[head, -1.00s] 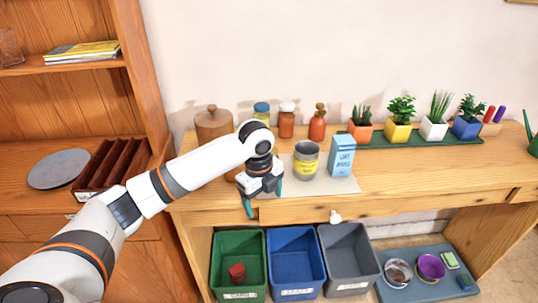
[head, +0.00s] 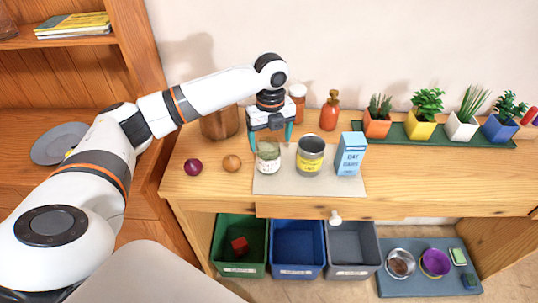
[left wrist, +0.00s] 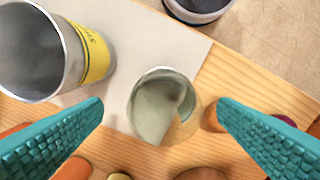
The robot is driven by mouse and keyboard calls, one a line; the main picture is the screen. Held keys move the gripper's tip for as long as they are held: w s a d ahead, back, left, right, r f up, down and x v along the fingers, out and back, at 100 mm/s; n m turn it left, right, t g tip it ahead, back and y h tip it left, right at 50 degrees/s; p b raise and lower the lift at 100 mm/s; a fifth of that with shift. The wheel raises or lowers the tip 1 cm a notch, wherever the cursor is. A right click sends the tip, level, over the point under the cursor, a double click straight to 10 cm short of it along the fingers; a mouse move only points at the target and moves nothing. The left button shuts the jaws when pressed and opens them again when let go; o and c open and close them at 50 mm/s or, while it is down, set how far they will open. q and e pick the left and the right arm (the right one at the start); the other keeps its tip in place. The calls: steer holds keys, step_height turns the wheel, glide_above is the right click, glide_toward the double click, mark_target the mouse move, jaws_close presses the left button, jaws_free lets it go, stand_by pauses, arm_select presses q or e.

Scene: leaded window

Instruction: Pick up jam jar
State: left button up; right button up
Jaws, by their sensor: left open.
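A small open glass jar with a pale label (head: 268,156), which I take for the jam jar, stands upright on a pale mat on the wooden bench. It also shows in the left wrist view (left wrist: 160,107), seen from above, with a pale greenish inside. My left gripper (head: 270,139) is open and points down over the jar. In the left wrist view the teal fingers of the left gripper (left wrist: 160,101) show on either side of the jar, apart from it in the picture. Whether they reach down to its rim height I cannot tell. My right gripper is not in view.
A brown onion (head: 231,163) and a red onion (head: 193,166) lie left. Bottles and potted plants line the back. Bins (head: 297,250) stand below.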

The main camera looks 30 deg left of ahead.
arm_select(q)
steer(key=shift+w+f, duration=0.2)
steer(key=shift+f, duration=0.7)
steer(key=f, duration=0.2)
steer(key=f+p, duration=0.1)
steer(key=f, duration=0.1)
steer(key=shift+s+a, duration=0.3)
steer(key=shift+a, duration=0.05)
steer(key=shift+w+f, duration=0.1)
steer(key=shift+f, duration=0.55)
steer(key=c, duration=1.2)
steer(key=shift+o, duration=0.2)
steer(key=shift+r, duration=0.15)
